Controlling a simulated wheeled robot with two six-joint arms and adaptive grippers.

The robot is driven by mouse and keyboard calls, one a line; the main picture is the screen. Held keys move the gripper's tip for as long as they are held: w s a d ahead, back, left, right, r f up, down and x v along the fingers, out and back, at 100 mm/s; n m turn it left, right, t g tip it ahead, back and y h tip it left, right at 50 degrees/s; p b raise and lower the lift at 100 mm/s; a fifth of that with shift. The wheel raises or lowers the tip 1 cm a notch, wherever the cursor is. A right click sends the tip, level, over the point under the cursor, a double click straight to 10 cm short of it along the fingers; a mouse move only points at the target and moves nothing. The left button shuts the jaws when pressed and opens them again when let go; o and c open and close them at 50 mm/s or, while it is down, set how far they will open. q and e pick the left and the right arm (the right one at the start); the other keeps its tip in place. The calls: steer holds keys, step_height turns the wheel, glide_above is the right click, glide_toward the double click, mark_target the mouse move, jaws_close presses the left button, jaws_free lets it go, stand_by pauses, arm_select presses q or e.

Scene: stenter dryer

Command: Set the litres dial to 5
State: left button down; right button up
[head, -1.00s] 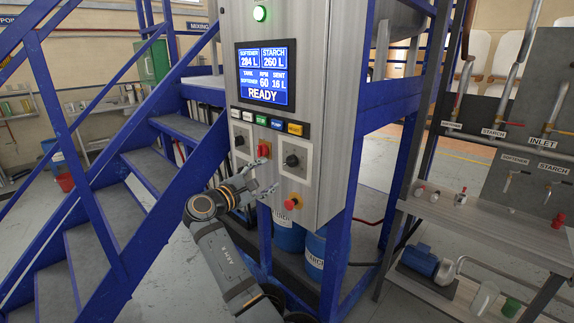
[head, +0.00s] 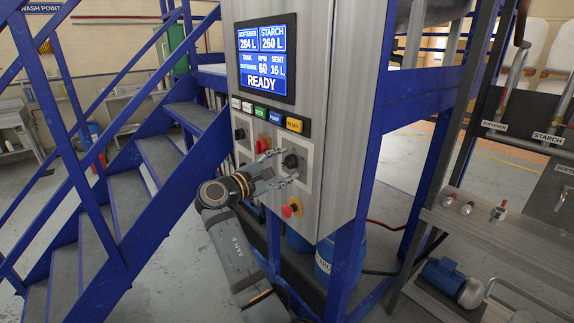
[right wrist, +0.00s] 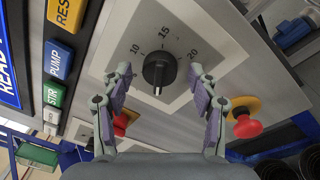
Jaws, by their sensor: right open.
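The litres dial (head: 291,161) is a black round knob on a pale plate at the right of the control panel. In the right wrist view the dial (right wrist: 159,70) sits ahead of and between my fingers. A white mark on the knob points down in that picture, away from these numbers. My right gripper (head: 285,167) is open in front of the dial, and its fingers (right wrist: 159,88) appear on either side of it. I cannot tell whether they touch it. My left gripper is not in view.
A red rotary switch (head: 262,146) is left of the dial, and a red emergency stop (head: 291,208) on yellow is below it. Coloured buttons (head: 276,117) run above, under a screen (head: 266,62) reading READY. Blue stairs (head: 150,200) stand at left.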

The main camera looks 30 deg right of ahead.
steer(key=c, duration=1.2)
steer(key=shift+o, duration=0.2)
steer(key=m+b, duration=0.3)
steer(key=b, duration=0.1)
steer(key=m+b, duration=0.3)
steer(key=b, duration=0.2)
steer(key=f+m+h+b, duration=0.1)
steer(key=m+b, duration=0.3)
steer(key=b, duration=0.1)
arm_select(q)
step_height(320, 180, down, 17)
steer(key=b, duration=0.2)
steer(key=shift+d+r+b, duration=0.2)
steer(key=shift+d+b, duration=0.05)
steer(key=shift+b, duration=0.1)
arm_select(e)
steer(key=shift+r+m+g, duration=0.15)
steer(key=shift+m+g, duration=0.25)
steer(key=shift+m, duration=0.8)
steer(key=o, duration=1.2)
steer(key=shift+w, duration=0.1)
steer(key=shift+c, duration=0.2)
